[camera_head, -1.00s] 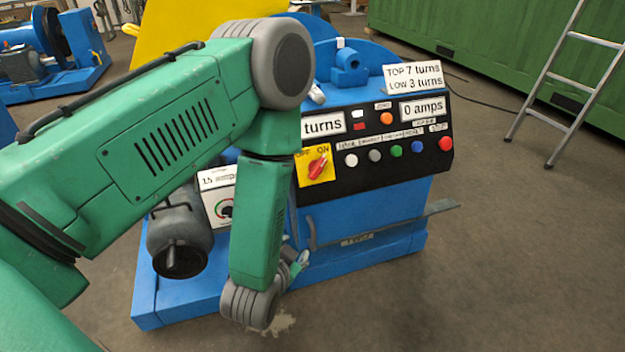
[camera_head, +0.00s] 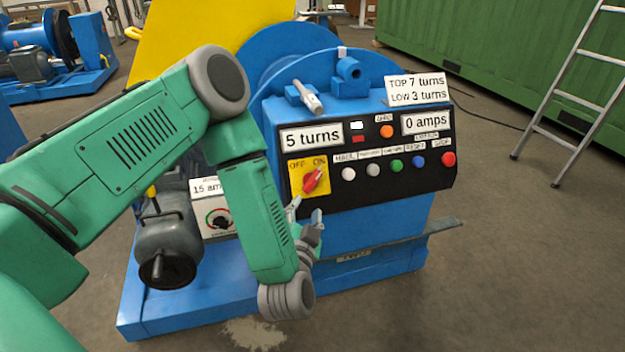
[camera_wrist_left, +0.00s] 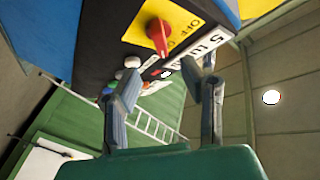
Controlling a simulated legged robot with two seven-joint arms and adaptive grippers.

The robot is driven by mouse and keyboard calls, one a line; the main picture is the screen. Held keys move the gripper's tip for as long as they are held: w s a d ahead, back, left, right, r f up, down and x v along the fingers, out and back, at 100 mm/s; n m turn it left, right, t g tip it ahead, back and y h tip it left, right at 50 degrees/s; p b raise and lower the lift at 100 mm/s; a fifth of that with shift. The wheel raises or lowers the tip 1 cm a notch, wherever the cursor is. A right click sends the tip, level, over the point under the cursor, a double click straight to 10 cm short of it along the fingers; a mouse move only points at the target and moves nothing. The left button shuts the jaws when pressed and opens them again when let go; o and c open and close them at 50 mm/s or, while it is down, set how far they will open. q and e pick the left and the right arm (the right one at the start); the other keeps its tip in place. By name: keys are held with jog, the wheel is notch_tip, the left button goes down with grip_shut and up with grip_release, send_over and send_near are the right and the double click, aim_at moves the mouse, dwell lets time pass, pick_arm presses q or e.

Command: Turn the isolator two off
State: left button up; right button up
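The isolator is a red rotary knob (camera_head: 313,180) on a yellow plate (camera_head: 296,184) marked OFF and ON, at the left of the black control panel. The knob points up and right, toward ON. No number on it can be read. In the left wrist view the red knob (camera_wrist_left: 158,38) and yellow plate (camera_wrist_left: 182,18) lie beyond the fingers. My left gripper (camera_head: 305,212) is open and empty, just below the knob and apart from it. Its two spread fingers show in the left wrist view (camera_wrist_left: 160,84). My right gripper is not in view.
White, grey, green, blue and red buttons (camera_head: 396,166) line the panel right of the isolator. Displays read 5 turns (camera_head: 311,136) and 0 amps (camera_head: 426,122). A dial box (camera_head: 216,212) is partly behind my arm. A ladder (camera_head: 575,95) stands on the right; the floor before it is clear.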

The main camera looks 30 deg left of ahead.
aim_at(315, 182)
pick_arm(q)
jog(key=b+x, duration=0.1)
jog(key=x, duration=0.4)
jog(key=b+x, duration=0.1)
jog(key=x, duration=0.4)
jog(key=shift+w+d+r+b, duration=0.15)
jog(key=shift+w+r+b, duration=0.05)
jog(key=shift+b, duration=0.1)
jog(key=shift+w+a, duration=0.35)
jog(key=shift+a, duration=0.05)
jog(key=shift+d, duration=0.3)
jog(key=shift+c, duration=0.4)
grip_shut()
